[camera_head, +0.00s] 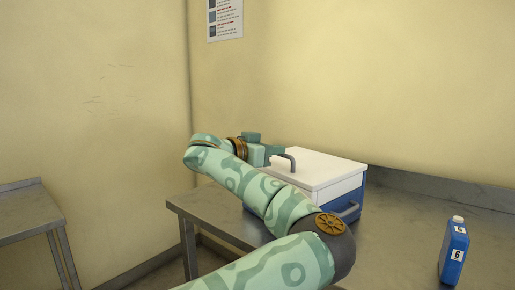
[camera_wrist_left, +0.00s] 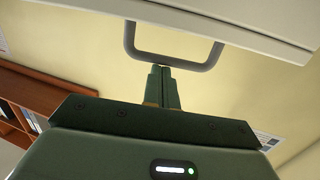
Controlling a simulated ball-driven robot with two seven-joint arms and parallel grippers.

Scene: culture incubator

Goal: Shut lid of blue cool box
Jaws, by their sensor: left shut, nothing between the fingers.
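The blue cool box (camera_head: 356,201) stands on the metal table. Its white lid (camera_head: 322,166) lies about level on top; I cannot tell whether a thin gap is left under it. A grey loop handle (camera_head: 290,160) sticks out at the lid's left edge; the handle also shows in the left wrist view (camera_wrist_left: 177,62), below the white lid (camera_wrist_left: 225,17). My left gripper (camera_head: 275,151) is beside this handle. In the left wrist view its fingers (camera_wrist_left: 160,69) are shut and empty, close to the handle's outer bar; contact is unclear. My arm hides part of the box. My right gripper is not in view.
A blue bottle (camera_head: 454,250) with a white cap stands on the metal table (camera_head: 400,238) at the right. A second metal table (camera_head: 27,212) is at the far left. A wall is behind the box. The left wrist view shows brown shelves (camera_wrist_left: 30,95).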

